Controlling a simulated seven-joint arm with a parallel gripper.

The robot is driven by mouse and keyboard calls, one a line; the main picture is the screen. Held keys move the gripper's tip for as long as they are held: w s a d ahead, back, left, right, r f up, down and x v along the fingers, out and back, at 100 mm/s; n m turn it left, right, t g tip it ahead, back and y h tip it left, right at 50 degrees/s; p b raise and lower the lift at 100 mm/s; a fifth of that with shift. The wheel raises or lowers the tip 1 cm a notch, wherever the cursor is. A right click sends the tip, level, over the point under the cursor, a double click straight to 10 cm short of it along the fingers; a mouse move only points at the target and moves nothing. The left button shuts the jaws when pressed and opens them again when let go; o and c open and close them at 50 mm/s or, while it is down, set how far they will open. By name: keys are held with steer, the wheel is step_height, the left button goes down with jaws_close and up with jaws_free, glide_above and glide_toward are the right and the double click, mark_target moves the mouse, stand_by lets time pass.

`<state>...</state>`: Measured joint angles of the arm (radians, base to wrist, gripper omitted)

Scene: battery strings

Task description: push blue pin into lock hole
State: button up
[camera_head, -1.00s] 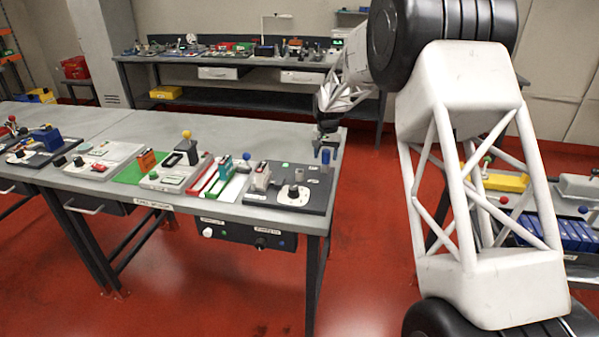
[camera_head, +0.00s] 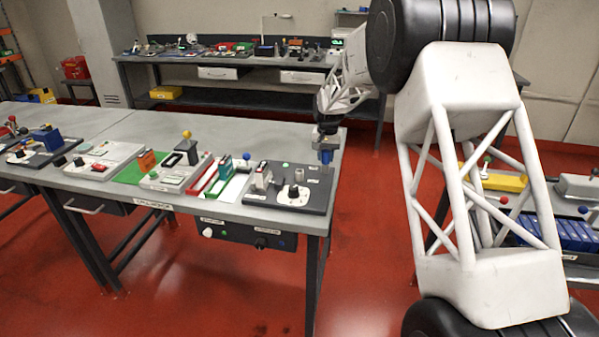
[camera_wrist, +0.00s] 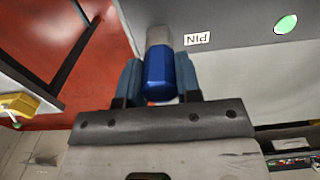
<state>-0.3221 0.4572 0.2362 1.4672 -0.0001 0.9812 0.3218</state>
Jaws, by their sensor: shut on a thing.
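The blue pin (camera_wrist: 158,72) is between the two fingers of my gripper (camera_wrist: 160,85) in the wrist view, with a grey part beyond its blue body. In the head view my gripper (camera_head: 325,150) is shut on the blue pin (camera_head: 326,157) at the back right of the dark board (camera_head: 314,203). The pin's lower end is close to the board; I cannot tell whether it still touches its seat. A label reading "PIN" (camera_wrist: 197,39) lies beside the pin on the board. I cannot make out the lock hole clearly.
The board carries a light plate with a dark knob (camera_head: 294,191) and small upright parts left of the pin. Red and green holders (camera_head: 225,177) stand further left on the grey table (camera_head: 120,192). The table's right edge is close to the board, with red floor beyond.

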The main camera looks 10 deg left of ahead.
steer(key=shift+r, duration=2.65)
stand_by(0.9)
steer(key=shift+r, duration=2.25)
steer(key=s+a, duration=0.7)
steer(key=a, duration=0.1)
steer(key=shift+r, duration=0.4)
steer(key=shift+f, duration=0.1)
steer(key=shift+f, duration=2.75)
